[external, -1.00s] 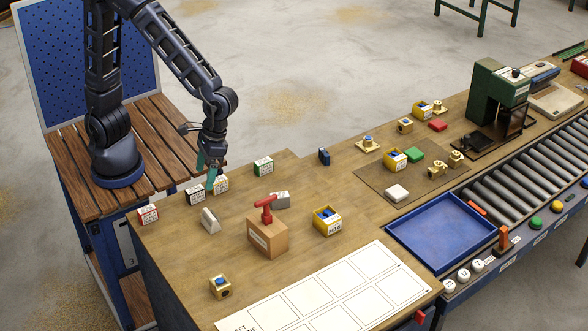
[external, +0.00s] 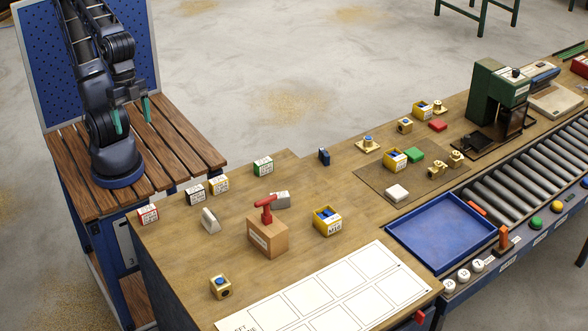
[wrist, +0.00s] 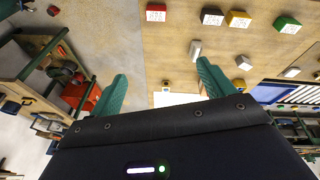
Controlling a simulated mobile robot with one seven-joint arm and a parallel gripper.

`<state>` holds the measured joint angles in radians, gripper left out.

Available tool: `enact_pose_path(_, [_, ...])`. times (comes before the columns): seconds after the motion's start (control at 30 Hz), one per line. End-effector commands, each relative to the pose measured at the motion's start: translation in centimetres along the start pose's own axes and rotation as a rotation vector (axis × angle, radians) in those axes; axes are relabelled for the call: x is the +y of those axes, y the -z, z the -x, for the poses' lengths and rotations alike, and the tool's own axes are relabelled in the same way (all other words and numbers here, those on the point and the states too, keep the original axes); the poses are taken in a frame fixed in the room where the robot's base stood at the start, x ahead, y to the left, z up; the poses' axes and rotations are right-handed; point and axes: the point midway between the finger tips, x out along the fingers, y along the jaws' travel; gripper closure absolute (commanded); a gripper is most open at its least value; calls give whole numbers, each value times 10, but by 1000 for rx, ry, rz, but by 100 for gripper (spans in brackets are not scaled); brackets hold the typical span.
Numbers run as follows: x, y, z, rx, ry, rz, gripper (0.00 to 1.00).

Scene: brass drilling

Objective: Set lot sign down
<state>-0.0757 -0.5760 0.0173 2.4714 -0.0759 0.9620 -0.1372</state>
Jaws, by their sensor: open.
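Several small labelled signs stand in a loose row on the bench near its left edge: a red one (external: 148,215), a black one (external: 195,194), a yellow one (external: 219,184) and a green one (external: 263,166). Which one is the lot sign I cannot read. The yellow sign also shows at the top of the wrist view (wrist: 238,19), close beside the black one (wrist: 212,16). My gripper (external: 132,115) is open and empty, raised over the wooden-slatted table, well apart from the signs. Its green fingers stand wide apart in the wrist view (wrist: 165,87).
A grey-white wedge (external: 210,220), a wooden block with a red handle (external: 268,239) and a yellow bin (external: 327,221) stand on the bench. A white sheet with marked squares (external: 330,296) lies in front. A blue tray (external: 441,232) is at right.

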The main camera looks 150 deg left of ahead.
Motion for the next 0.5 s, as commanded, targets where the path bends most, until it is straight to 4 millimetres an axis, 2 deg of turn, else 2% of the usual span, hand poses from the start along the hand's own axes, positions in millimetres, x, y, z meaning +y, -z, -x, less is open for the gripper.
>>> enact_pose_path(0.03, [2, -10, 6, 24, 2, -50, 19])
enact_pose_path(0.2, [4, -33, 18, 83, 17, -191, 19])
enact_pose_path(0.5, [3, -46, 23, 116, 30, -274, 19])
